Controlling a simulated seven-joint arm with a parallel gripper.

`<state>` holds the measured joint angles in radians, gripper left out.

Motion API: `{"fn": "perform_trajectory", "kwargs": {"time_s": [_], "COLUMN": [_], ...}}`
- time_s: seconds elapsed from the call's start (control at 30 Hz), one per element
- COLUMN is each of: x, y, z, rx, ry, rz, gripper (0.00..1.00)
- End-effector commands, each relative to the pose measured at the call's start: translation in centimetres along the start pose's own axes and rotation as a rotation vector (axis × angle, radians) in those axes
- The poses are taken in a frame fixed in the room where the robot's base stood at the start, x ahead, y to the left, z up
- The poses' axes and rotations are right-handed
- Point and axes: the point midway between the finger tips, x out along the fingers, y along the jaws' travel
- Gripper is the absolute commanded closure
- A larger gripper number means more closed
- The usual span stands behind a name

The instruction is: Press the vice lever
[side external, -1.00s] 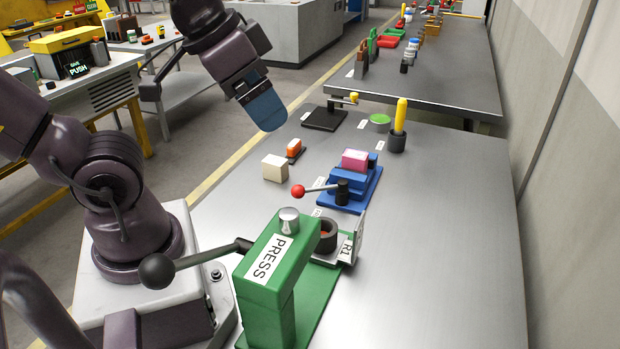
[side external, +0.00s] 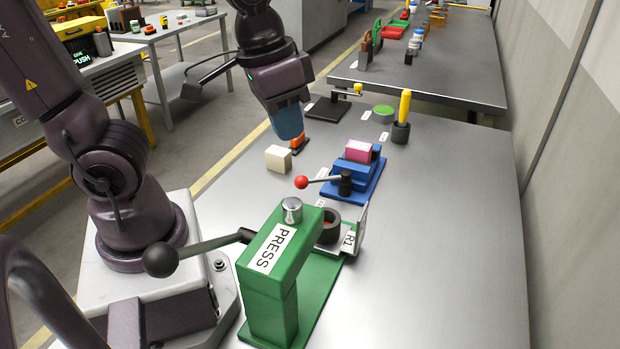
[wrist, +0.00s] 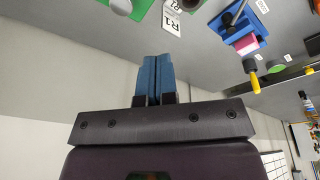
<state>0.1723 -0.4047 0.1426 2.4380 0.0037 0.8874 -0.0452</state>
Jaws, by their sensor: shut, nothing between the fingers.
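The blue vice (side external: 350,180) stands on the steel table with a pink block (side external: 358,151) in its jaws. Its lever (side external: 325,180) sticks out to the left and ends in a red ball (side external: 301,182). The vice also shows at the top right of the wrist view (wrist: 232,28). My gripper (side external: 290,135) has blue fingers pointing down, above the table behind and slightly left of the red ball, apart from the lever. In the wrist view the fingers (wrist: 156,80) are together with nothing between them.
A green press (side external: 275,265) with a long black-knobbed lever stands in front of the vice. A white block (side external: 278,158) and an orange block (side external: 297,140) lie near my gripper. A yellow-handled tool (side external: 404,108) stands behind. The table's right side is clear.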

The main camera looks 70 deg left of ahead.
Motion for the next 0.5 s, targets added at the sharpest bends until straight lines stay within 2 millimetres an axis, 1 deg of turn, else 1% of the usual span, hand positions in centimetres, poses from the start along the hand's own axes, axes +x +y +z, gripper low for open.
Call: {"fn": "perform_trajectory", "kwargs": {"time_s": [0.03,0.17,0.27,0.37,0.5], "x": [1.2,4.1,6.4,8.7,11.8], "y": [-0.1,-0.8,-1.6,-2.7,-4.8], "z": [-0.5,-1.6,-2.4,-3.1,-4.2], "rx": [-0.04,-0.2,-0.353,-0.527,-0.816], "ry": [-0.049,-0.141,-0.193,-0.224,-0.211], "rz": [-0.004,-0.041,-0.098,-0.178,-0.326], "gripper": [1.0,1.0,1.0,1.0,1.0]}}
